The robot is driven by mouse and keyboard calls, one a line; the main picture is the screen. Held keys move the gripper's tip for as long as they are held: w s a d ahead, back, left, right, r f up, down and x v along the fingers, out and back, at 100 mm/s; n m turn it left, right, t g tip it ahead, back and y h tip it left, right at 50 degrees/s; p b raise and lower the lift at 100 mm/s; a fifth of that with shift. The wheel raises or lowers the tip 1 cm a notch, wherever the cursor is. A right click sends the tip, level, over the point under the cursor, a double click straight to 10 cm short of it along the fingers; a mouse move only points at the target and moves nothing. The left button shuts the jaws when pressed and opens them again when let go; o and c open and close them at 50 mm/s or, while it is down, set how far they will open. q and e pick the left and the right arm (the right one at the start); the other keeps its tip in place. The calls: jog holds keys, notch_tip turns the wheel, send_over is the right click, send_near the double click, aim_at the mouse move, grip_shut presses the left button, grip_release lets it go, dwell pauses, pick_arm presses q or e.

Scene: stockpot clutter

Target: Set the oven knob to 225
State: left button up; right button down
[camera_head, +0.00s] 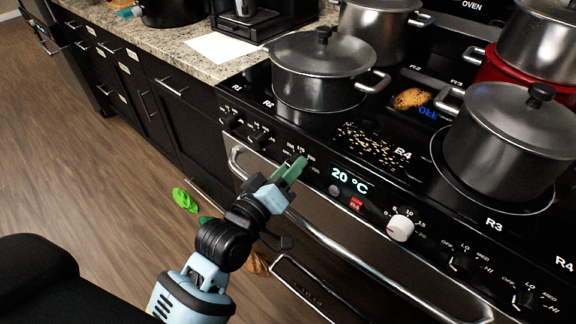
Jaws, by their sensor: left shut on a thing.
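My left gripper (291,170) reaches up from the bottom to the stove's front panel. Its green fingers are shut on the oven knob, at a dial with small temperature numbers around it. The fingers hide the knob itself, so its pointer and setting cannot be read. The oven display (350,180) to the right reads 20 °C. My right gripper is not in view.
A white timer knob (400,228) and a red switch (356,203) sit right of the display. An oven handle bar (345,255) runs below the panel. Metal pots (318,85) stand on the cooktop with a cookie (411,98) and scattered crumbs. A green item (185,200) lies on the floor.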

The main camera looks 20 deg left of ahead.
pick_arm(q)
jog(key=shift+a+f+n+g+h+p, duration=0.2)
jog(key=shift+n+h+p, duration=0.95)
jog(key=shift+n, duration=4.8)
jog(key=shift+d+r+n+g+h+p, duration=0.25)
jog(key=shift+n+p, duration=1.85)
jog(key=shift+n, duration=3.8)
jog(key=shift+a+f+n+g+h+p, duration=0.15)
jog(key=shift+n+g+h+p, duration=0.95)
jog(key=shift+n, duration=4.85)
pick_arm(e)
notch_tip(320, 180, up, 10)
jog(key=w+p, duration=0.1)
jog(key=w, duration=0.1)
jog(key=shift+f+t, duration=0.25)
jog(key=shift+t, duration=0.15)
pick_arm(q)
jog(key=shift+t+y, duration=0.4)
jog(key=shift+t, duration=0.25)
jog(key=o, duration=1)
jog(key=shift+f, duration=0.1)
